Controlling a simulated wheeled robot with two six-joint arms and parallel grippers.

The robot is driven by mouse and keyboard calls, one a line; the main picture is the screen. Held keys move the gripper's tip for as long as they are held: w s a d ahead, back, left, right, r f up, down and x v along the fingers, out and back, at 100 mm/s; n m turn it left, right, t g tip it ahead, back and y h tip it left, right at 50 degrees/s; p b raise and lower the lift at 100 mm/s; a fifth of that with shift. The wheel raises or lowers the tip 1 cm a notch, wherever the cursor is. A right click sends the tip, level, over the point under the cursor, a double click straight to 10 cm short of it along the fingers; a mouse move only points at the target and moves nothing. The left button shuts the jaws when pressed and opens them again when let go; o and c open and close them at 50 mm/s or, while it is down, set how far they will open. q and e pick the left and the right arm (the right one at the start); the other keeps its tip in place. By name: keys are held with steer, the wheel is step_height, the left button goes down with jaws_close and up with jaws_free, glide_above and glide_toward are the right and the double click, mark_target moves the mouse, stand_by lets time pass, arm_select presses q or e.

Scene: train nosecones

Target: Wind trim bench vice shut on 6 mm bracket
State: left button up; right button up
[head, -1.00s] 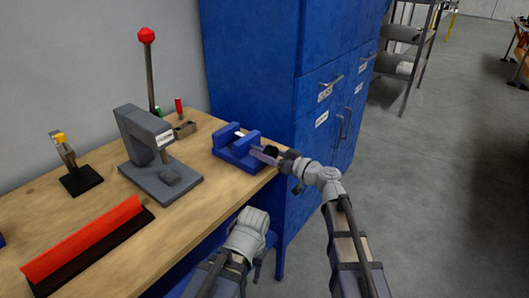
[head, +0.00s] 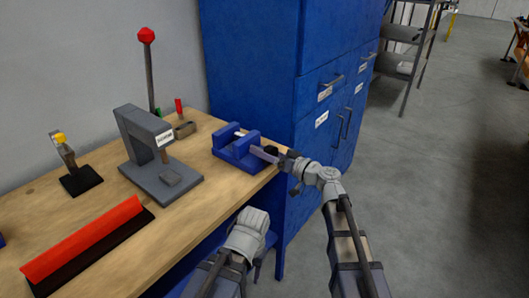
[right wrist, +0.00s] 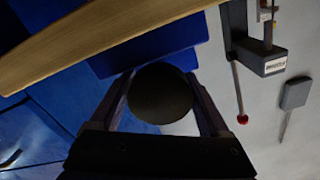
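The blue bench vice (head: 237,153) sits at the right end of the wooden bench. A small pale piece (head: 240,133) shows between its jaws; I cannot tell whether it is the bracket or whether the jaws touch it. My right gripper (head: 266,153) is at the vice's front, at the bench edge. In the right wrist view, a dark round knob (right wrist: 161,92) fills the space between its two fingers, which appear to touch it on both sides. My left gripper (head: 254,218) is in front of the bench, away from the vice, with its fingers not clearly seen.
A grey arbor press (head: 148,150) with a red-knobbed lever stands left of the vice. A red-and-black strip tool (head: 85,245) and a small black stand (head: 82,180) are farther left. A blue cabinet (head: 300,90) stands close behind and right of the vice.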

steer(key=shift+o, duration=1.4)
steer(key=shift+d, duration=0.1)
steer(key=v, duration=0.7)
steer(key=shift+s+d, duration=0.2)
steer(key=shift+s, duration=0.05)
